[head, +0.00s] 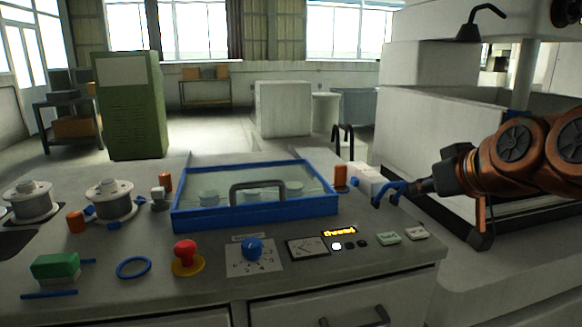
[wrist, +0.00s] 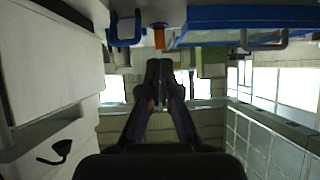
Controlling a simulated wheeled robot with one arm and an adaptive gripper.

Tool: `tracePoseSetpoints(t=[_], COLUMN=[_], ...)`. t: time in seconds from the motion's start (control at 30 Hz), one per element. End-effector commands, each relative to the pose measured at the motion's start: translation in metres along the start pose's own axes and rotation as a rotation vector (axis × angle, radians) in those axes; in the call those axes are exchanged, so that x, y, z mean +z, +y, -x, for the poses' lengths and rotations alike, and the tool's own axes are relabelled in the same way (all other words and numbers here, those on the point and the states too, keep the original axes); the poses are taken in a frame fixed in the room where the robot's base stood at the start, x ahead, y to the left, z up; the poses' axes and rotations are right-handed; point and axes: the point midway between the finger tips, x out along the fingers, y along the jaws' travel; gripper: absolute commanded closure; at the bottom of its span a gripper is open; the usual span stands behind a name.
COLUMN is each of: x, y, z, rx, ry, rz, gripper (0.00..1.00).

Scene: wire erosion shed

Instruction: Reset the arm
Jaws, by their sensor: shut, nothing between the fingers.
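My arm comes in from the right in the head view, orange and black. It is held roughly level above the right end of the bench. My gripper (head: 420,187) points left, with its tips close to a blue hooked part (head: 386,193) in the picture; I cannot tell whether they touch. In the wrist view the dark fingers of my gripper (wrist: 159,72) lie together, with nothing seen between them. That view is upside down, with the bench along the top.
The bench holds a blue-framed glass-lidded case (head: 255,212), a red mushroom button (head: 186,255), a blue knob (head: 252,249), a green block (head: 56,266) and white spools (head: 109,200). A large pale machine (head: 455,130) stands behind my arm. Open floor lies beyond the bench.

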Motion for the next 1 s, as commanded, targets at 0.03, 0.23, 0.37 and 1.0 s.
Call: tracePoseSetpoints(t=[0.03, 0.23, 0.37, 1.0], x=[0.009, 0.064, 0.12, 0.387], y=[-0.007, -0.036, -0.059, -0.106], z=[-0.004, -0.023, -0.033, 0.039], rx=[-0.006, -0.033, -0.04, 0.121], ry=[-0.029, -0.191, -0.352, -1.147], rz=[0.001, -0.011, -0.03, -0.237], gripper=[1.0, 1.0, 1.0, 1.0])
